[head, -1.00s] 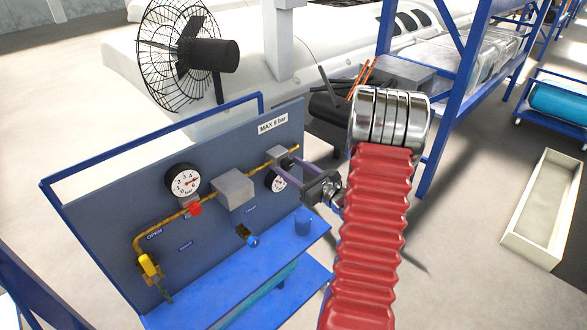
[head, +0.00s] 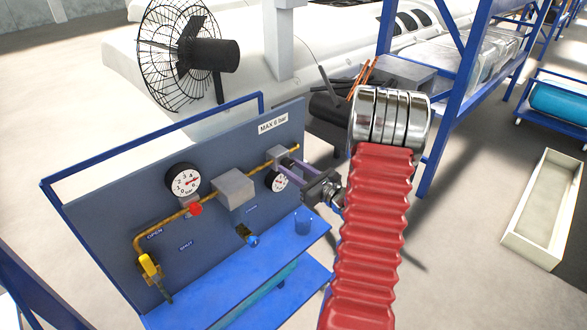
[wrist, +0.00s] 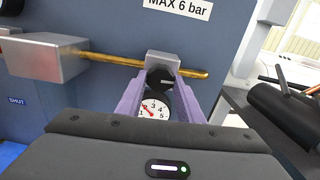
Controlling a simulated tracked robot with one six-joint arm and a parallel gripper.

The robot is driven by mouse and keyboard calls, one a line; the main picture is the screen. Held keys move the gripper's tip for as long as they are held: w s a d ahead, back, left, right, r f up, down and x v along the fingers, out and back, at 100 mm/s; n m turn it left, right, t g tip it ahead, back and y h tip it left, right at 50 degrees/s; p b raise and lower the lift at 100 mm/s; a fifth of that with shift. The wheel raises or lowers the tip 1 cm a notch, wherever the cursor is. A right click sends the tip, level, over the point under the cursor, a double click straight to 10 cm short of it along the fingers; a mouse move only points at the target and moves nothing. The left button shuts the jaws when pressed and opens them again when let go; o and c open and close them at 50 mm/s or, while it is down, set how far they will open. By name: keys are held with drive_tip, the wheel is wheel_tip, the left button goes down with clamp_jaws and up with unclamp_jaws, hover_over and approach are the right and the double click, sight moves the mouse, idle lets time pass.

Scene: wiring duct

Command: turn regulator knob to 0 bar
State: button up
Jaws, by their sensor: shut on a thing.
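The regulator (wrist: 163,62) is a grey block with a black knob (wrist: 160,78) below it, on the brass pipe of the blue-grey panel. The knob bears a pale mark that points right in the wrist view. My gripper (wrist: 161,86) has its two purple fingers shut on the knob, one on each side. A white gauge (wrist: 153,108) sits just below, between the fingers; its red needle points up and left, near 2. In the head view, my gripper (head: 284,166) reaches the panel from the right. The gauge (head: 280,181) is partly covered there, and the knob is hidden.
The panel (head: 110,210) also carries a second gauge (head: 183,180), a red knob (head: 195,209), a grey box (head: 234,189) and a yellow valve handle (head: 149,265). A "MAX 6 bar" label (wrist: 178,6) is above.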

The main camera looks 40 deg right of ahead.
drive_tip(key=shift+d, duration=0.1)
drive_tip(key=n, duration=0.4)
drive_tip(key=shift+n, duration=0.4)
drive_tip(key=n, duration=0.4)
drive_tip(key=shift+n, duration=0.3)
drive_tip(key=n, duration=0.8)
drive_tip(key=shift+f, duration=0.1)
drive_tip(key=o, duration=0.7)
drive_tip(key=shift+c, duration=0.2)
drive_tip(key=o, duration=0.4)
